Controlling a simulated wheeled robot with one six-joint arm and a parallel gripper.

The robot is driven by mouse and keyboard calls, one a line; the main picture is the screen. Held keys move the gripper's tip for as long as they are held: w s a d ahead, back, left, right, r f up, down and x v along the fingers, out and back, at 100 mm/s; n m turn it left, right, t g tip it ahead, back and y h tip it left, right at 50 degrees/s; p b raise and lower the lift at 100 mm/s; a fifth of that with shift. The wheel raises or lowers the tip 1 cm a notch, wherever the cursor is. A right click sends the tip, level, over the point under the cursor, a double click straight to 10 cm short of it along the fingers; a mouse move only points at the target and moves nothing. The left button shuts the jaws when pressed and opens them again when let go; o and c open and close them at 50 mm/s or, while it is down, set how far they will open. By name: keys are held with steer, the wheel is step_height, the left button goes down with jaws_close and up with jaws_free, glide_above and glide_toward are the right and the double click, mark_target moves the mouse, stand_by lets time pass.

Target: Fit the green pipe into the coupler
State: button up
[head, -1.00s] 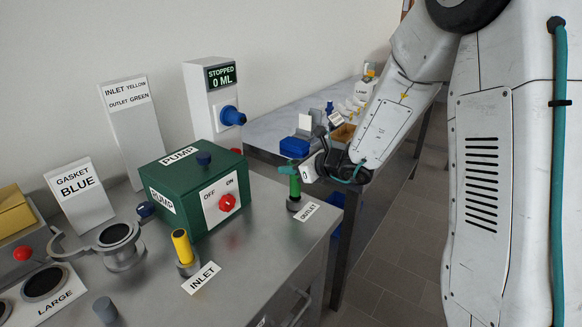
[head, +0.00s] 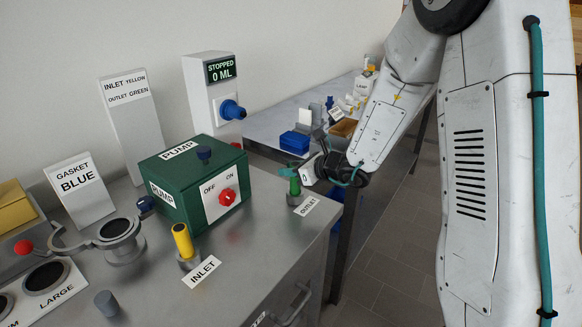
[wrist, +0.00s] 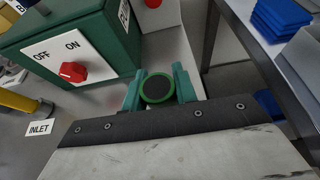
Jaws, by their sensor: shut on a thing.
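The green pipe (head: 295,187) stands upright at the grey outlet coupler (head: 294,200), beside the OUTLET label (head: 306,206) near the bench's right edge. My gripper (head: 291,170) is at the pipe's upper end, shut on it. In the wrist view the pipe's round top (wrist: 157,89) shows between the two teal fingers (wrist: 158,92), seen from above. The coupler is hidden there, and I cannot tell how deep the pipe sits in it.
The green pump box (head: 192,180) with its red switch (head: 227,197) stands left of the pipe. The yellow pipe (head: 182,240) stands upright at the INLET label (head: 202,272).

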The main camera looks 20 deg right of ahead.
steer(key=shift+f, duration=0.75)
steer(key=o, duration=1.1)
steer(key=v, duration=0.7)
steer(key=shift+s+d, duration=0.2)
steer(key=shift+s, duration=0.15)
steer(key=shift+r, duration=0.1)
